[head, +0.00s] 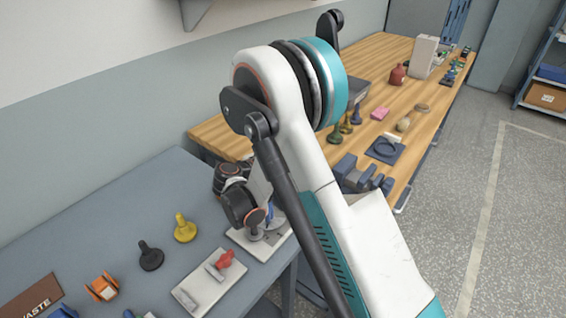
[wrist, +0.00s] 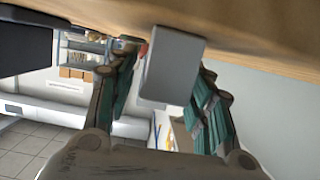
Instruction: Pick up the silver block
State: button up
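The silver block (wrist: 173,66) is a plain grey box in the wrist view. It meets the wooden surface (wrist: 255,48) at the top of that tilted picture. My gripper (wrist: 167,75) is open, with one green-padded finger left of the block and the other right of it. A narrow gap shows at the left finger. The block overlaps part of the right finger, so I cannot tell whether they touch. In the head view my arm covers the middle of the scene, and I cannot make out the block or my fingertips there.
The grey table (head: 90,225) holds black and yellow knobs. A dark box (wrist: 25,47) is left in the wrist view.

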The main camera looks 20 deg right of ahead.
grip_shut()
